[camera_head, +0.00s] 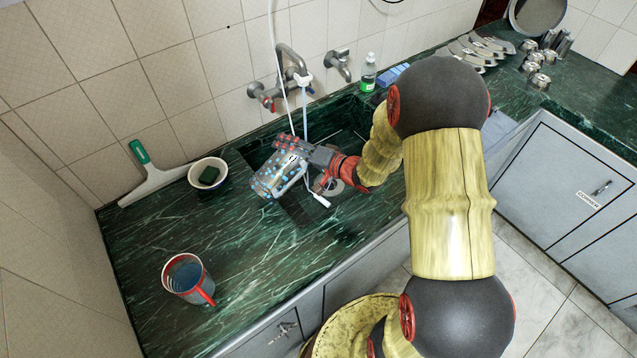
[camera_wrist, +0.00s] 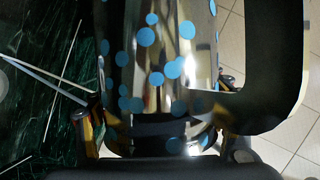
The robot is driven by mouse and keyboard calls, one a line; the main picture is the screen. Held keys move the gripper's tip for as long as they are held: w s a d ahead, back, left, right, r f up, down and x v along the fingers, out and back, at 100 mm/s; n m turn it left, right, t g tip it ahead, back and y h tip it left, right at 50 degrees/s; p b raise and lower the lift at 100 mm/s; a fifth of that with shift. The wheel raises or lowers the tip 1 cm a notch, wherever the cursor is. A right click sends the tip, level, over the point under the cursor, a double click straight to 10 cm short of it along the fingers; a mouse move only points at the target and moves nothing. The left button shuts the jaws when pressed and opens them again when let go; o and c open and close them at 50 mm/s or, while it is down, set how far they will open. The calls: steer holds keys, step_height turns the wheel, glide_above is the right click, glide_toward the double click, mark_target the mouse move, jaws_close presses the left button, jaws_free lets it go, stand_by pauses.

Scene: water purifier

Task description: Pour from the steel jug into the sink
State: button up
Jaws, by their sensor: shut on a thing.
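The steel jug (camera_head: 272,178) has a shiny body with blue and red dots. It is tilted over the left part of the sink (camera_head: 262,152), which is set into the dark green counter. My gripper (camera_head: 293,160) is shut on the jug from its right side. In the wrist view the jug (camera_wrist: 160,60) fills the middle, with a gripper finger on each side and its dark handle (camera_wrist: 292,75) at right.
A red-rimmed mug (camera_head: 187,279), a white bowl (camera_head: 207,171) with a dark sponge, and a squeegee (camera_head: 150,175) stand left. A green bottle (camera_head: 369,75) stands behind.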

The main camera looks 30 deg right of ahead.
steer(key=shift+d+f+m+y+b, duration=0.3)
steer(key=shift+f+m+y+b, duration=0.2)
steer(key=shift+m+b, duration=0.25)
stand_by(0.5)
steer(key=shift+w+d+f+m, duration=0.15)
steer(key=shift+d+f+m, duration=0.2)
steer(key=shift+d+f, duration=0.15)
steer(key=shift+f, duration=0.15)
steer(key=shift+d+f+p, duration=0.2)
steer(key=shift+f+p, duration=0.05)
steer(key=shift+p, duration=0.05)
steer(key=shift+d+f+m+t+y, duration=0.1)
steer(key=shift+f+m+t+y, duration=0.05)
steer(key=shift+m+t+y, duration=0.15)
steer(key=shift+w+d+f+m+y, duration=0.2)
steer(key=shift+f+m, duration=0.25)
steer(key=shift+f, duration=0.4)
steer(key=shift+s+d+f+m+y, duration=0.1)
steer(key=shift+d+f+m, duration=0.15)
steer(key=shift+f+m, duration=0.4)
stand_by(0.7)
